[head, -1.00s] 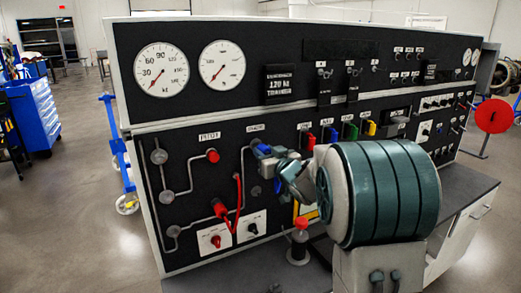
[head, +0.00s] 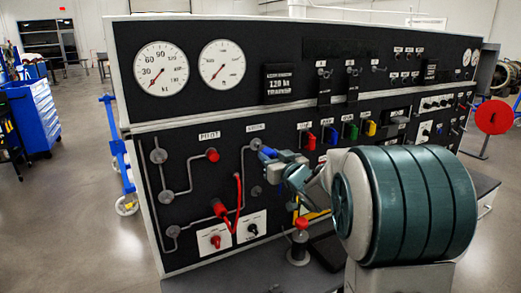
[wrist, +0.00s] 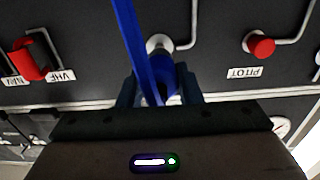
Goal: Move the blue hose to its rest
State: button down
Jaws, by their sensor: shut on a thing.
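My gripper (head: 270,155) is at the panel's left half, beside the grey port (head: 256,144) to the right of PITOT. In the wrist view my gripper (wrist: 158,90) is shut on the blue end of the blue hose (wrist: 135,35). That end lies close to a round grey port (wrist: 160,42); I cannot tell whether they touch. The hose runs up out of the wrist view as a blue strip. In the head view only a little blue (head: 267,152) shows at my fingertips. I cannot make out which fixture is the hose's rest.
The black panel (head: 200,235) carries gauges, pipes and a red-capped PITOT port (head: 212,155). Colored levers (head: 330,135) sit to the right. A red-topped item (head: 300,250) stands on the ledge. Open floor lies left.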

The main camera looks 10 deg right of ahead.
notch_tip(320, 180, down, 17)
jog(key=s+d+m+b, duration=0.1)
jog(key=s+m+b, duration=0.25)
jog(key=b, duration=0.45)
jog(key=shift+m, duration=0.45)
jog(key=shift+f+x, duration=0.15)
jog(key=shift+x, duration=1.2)
jog(key=shift+f+x, duration=0.1)
jog(key=shift+x, duration=1.3)
jog(key=shift+w+d, duration=0.1)
jog(key=shift+w+a+b, duration=0.25)
jog(key=shift+w+b, duration=0.45)
jog(key=shift+b, duration=0.25)
jog(key=shift+w+a, duration=0.1)
jog(key=shift+w, duration=0.1)
jog(key=shift+r, duration=0.1)
jog(key=shift+w+r+b, duration=0.1)
jog(key=shift+b, duration=0.25)
